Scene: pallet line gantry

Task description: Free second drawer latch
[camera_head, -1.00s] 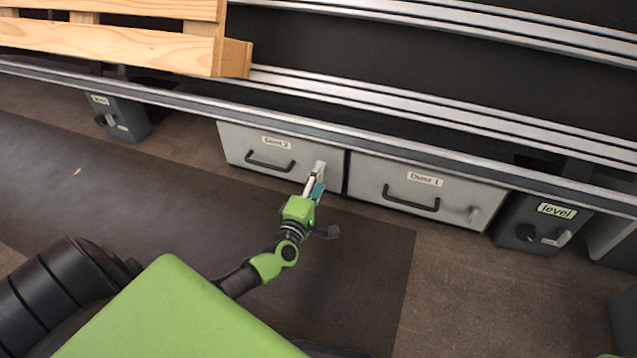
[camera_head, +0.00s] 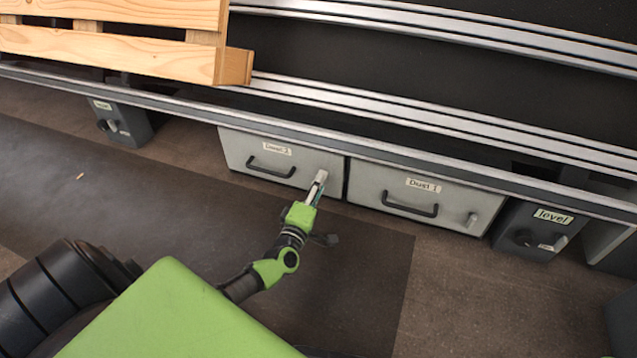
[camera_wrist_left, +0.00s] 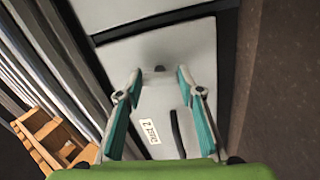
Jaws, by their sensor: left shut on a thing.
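The second drawer (camera_head: 236,150) is a light grey front with a dark bar handle (camera_head: 271,172) and a small label. It appears closed under the rail. Its pale latch (camera_head: 321,176) sits at the drawer's right side. My left gripper (camera_head: 316,187) is at this latch and shut on it. The fingers partly hide the latch in the head view. My right gripper is not in view.
The Dust 1 drawer (camera_head: 375,178) with its own handle and latch (camera_head: 471,220) is just to the right. Grey level boxes (camera_head: 512,215) stand at both ends. A wooden pallet (camera_head: 150,50) rests on the rails above.

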